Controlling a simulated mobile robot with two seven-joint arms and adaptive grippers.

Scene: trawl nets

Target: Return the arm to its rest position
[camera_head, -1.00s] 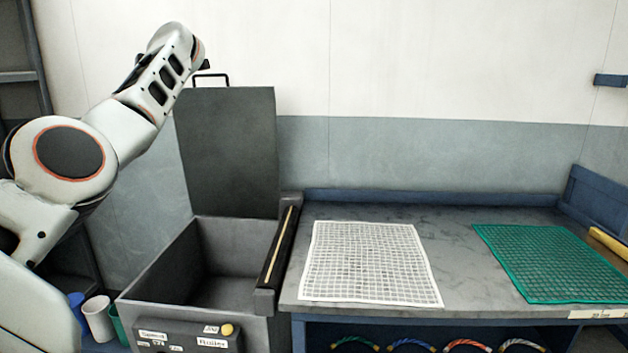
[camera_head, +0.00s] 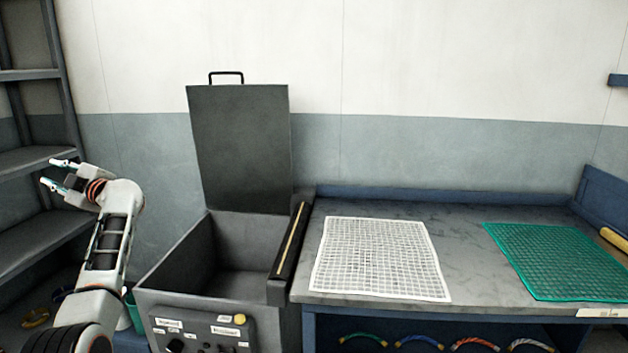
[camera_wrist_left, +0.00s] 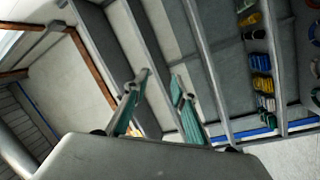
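My left arm comes up from the lower left in the head view. My left gripper (camera_head: 52,172) is raised in front of the shelf rack, its two fingertips apart with nothing between them. The left wrist view also shows the two teal fingers of the gripper (camera_wrist_left: 160,82) spread and empty. The grey bin (camera_head: 190,262) stands to the right of this arm. Its lid (camera_head: 240,150) is up, with a handle on top. The bin's inside looks empty where it shows. My right gripper is not in the views.
A bench (camera_head: 465,270) stands right of the bin, bearing a white net (camera_head: 380,258) and a green net (camera_head: 560,262). Coloured rope coils (camera_head: 418,343) hang below it. A dark shelf rack (camera_head: 40,160) stands at the left, close to my left gripper. Space above the bench is clear.

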